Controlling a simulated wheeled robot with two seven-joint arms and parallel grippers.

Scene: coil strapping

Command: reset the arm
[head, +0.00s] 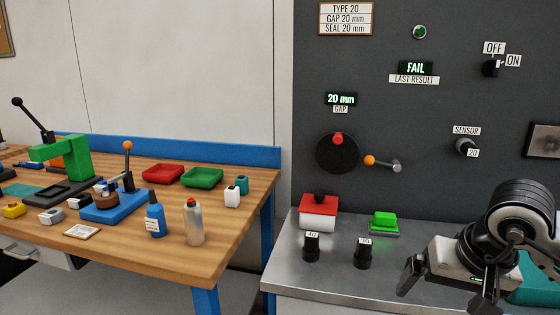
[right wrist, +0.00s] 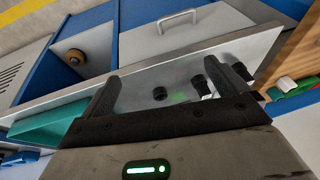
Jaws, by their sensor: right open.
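My right gripper (head: 447,296) is at the lower right of the head view, in front of the grey panel (head: 450,110) and over the right part of the metal counter (head: 340,268). Its two fingers are apart with nothing between them. In the right wrist view, the open fingers (right wrist: 160,88) point over the counter, with small black parts beyond them. My left gripper is not in the head view.
A red-and-white block (head: 319,220), a green button (head: 384,222) and black pieces labelled 40 (head: 311,247) and 30 (head: 363,252) stand on the counter. The panel reads FAIL (head: 415,68). A cluttered wooden bench (head: 235,225) is at left.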

